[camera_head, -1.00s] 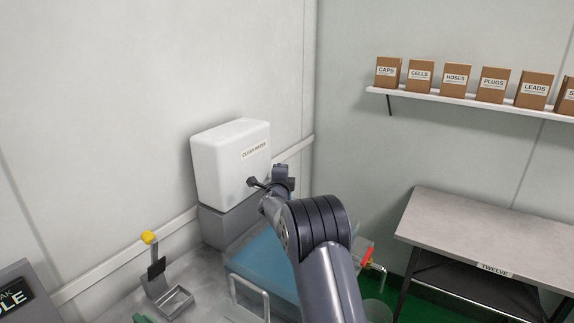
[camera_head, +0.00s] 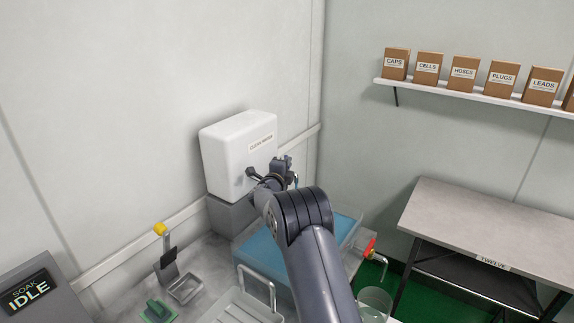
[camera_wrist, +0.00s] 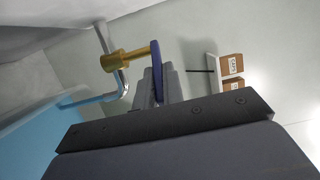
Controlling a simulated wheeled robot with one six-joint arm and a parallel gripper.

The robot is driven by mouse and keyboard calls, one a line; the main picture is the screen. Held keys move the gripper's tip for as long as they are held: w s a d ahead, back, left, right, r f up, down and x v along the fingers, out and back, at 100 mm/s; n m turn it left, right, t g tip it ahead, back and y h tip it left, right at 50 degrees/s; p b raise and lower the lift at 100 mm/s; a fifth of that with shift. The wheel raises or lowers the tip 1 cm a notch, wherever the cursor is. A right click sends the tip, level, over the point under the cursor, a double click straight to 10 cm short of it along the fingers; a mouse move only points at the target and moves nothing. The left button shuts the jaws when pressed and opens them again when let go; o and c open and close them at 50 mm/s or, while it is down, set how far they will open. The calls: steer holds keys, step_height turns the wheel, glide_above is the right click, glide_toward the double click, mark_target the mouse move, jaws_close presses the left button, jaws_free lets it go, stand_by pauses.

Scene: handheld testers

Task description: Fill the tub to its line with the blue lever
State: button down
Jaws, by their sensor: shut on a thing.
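The blue lever (camera_wrist: 157,72) stands on a brass valve (camera_wrist: 122,59) in the wrist view. My gripper (camera_wrist: 154,90) is shut on the lever; it also shows in the head view (camera_head: 283,168), in front of the white tank. Below the valve, a curved metal spout (camera_wrist: 122,84) has a pale blue stream (camera_wrist: 88,102) running from it towards the tub. The tub's pale blue contents show in the head view (camera_head: 262,256) and at the left of the wrist view (camera_wrist: 35,132). My arm covers part of the tub. I cannot make out its fill line.
A white tank labelled "CLEAN WATER" (camera_head: 232,160) stands behind the tub. A red-handled tap (camera_head: 370,248) is at its right, above a clear vessel (camera_head: 374,303). A yellow-topped lever (camera_head: 161,230) and a box reading "SOAK IDLE" (camera_head: 28,292) are left. A table (camera_head: 480,220) stands right.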

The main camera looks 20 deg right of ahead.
steer(key=shift+f, duration=0.1)
steer(key=c, duration=1.5)
jaws_free()
steer(key=b+v, duration=0.2)
steer(key=v, duration=0.9)
steer(key=shift+b, duration=0.3)
steer(key=shift+c, duration=0.3)
